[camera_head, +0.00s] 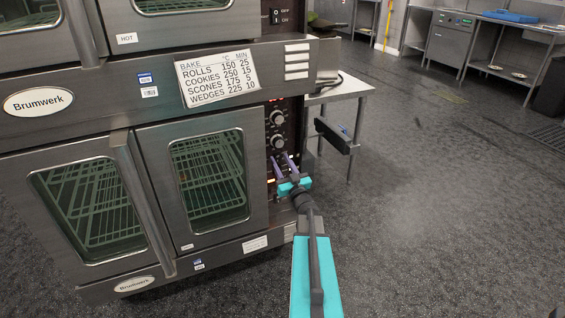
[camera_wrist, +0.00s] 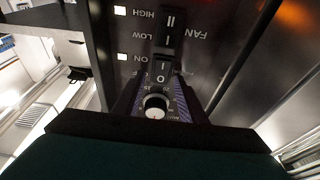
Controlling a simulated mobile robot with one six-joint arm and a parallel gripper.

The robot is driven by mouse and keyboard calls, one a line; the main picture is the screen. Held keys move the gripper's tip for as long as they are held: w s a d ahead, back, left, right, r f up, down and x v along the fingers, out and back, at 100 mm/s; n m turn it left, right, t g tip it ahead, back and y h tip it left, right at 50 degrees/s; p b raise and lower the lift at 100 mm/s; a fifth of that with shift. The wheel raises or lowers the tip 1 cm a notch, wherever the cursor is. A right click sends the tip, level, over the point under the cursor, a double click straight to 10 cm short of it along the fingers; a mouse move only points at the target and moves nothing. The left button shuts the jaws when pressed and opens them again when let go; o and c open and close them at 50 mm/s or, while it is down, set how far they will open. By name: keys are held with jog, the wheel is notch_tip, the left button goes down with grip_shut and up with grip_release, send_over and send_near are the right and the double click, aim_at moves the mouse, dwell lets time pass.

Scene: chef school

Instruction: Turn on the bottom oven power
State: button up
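The bottom oven (camera_head: 190,125) has two glass doors and a dark control panel at its right edge. In the wrist view the panel appears upside down. Its power switch (camera_wrist: 162,73) is a black rocker marked I and O, with "ON" printed beside it. A fan switch (camera_wrist: 170,26) is above it in the picture, and a silver knob (camera_wrist: 155,105) is below it. My gripper (camera_head: 285,162) has purple fingers and a teal body. It is in front of the panel, below two knobs. Its fingers are apart, with nothing between them; whether they touch the panel is unclear.
The upper oven with its own power switch (camera_head: 277,16) is above. A bake-time sign (camera_head: 217,78) is on the front between the ovens. A metal table (camera_head: 343,90) stands just right of the panel. The floor (camera_head: 440,200) to the right is clear.

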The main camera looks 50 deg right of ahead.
jog(key=p+v, duration=0.1)
jog(key=v, duration=1.2)
jog(key=shift+s+a, duration=0.15)
jog(key=shift+s, duration=0.15)
jog(key=shift+s+f, duration=0.1)
jog(key=shift+f, duration=0.05)
